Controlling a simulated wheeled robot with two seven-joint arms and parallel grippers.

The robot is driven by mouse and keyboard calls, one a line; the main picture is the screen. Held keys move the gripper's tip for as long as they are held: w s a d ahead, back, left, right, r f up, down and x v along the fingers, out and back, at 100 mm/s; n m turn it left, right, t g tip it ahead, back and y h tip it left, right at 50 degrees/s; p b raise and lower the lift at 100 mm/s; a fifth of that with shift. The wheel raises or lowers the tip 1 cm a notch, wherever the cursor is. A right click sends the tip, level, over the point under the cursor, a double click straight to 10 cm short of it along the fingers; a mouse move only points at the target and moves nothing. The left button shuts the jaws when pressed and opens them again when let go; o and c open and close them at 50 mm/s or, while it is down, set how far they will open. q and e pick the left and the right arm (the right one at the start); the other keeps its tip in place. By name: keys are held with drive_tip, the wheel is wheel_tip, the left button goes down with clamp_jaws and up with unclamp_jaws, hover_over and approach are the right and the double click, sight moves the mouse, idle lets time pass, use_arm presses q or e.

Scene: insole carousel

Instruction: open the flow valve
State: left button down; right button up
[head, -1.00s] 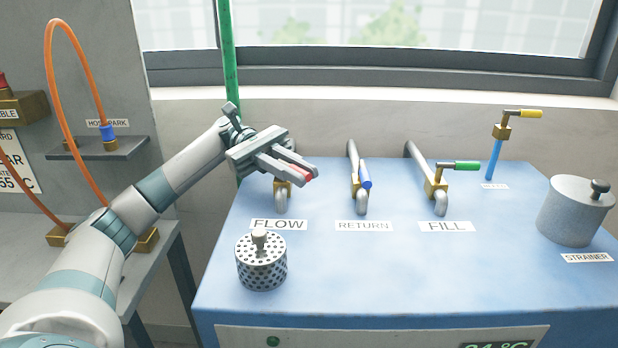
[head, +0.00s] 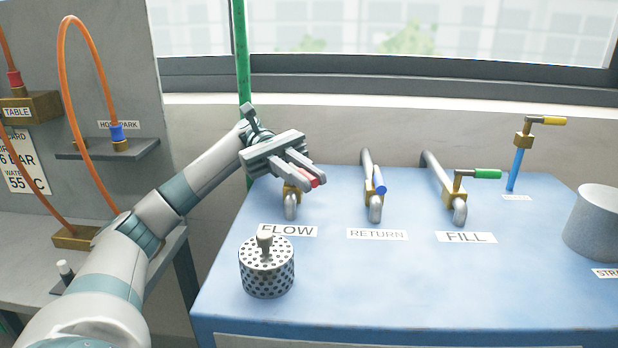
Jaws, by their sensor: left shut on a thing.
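The flow valve has a brass body (head: 292,188) on a grey pipe stub behind the FLOW label (head: 288,231). Its red handle (head: 314,183) shows between the fingers of my left gripper (head: 313,178). My left gripper is shut on this handle, coming in from the upper left above the valve. The handle points toward the right and front. Most of the handle and the top of the valve are hidden by the fingers. My right gripper is not in view.
To the right stand the return valve with a blue handle (head: 380,180), the fill valve with a green handle (head: 487,173) and a yellow-handled valve (head: 553,121). A perforated strainer basket (head: 267,271) stands in front of the FLOW label. The front middle of the blue top (head: 400,290) is clear.

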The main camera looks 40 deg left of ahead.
use_arm(q)
drive_tip(key=c, duration=1.7)
unclamp_jaws()
drive_tip(key=shift+r, duration=0.75)
wheel_tip(320, 180, up, 2)
drive_tip(key=shift+r, duration=0.25)
drive_tip(key=d+r, duration=0.2)
drive_tip(key=d, duration=0.2)
drive_tip(key=w+d+r, duration=0.1)
drive_tip(key=d+r, duration=0.1)
drive_tip(key=d, duration=0.1)
drive_tip(key=d+r, duration=0.3)
drive_tip(key=d, duration=0.1)
drive_tip(key=shift+w+d, duration=0.3)
drive_tip(key=shift+w, duration=0.1)
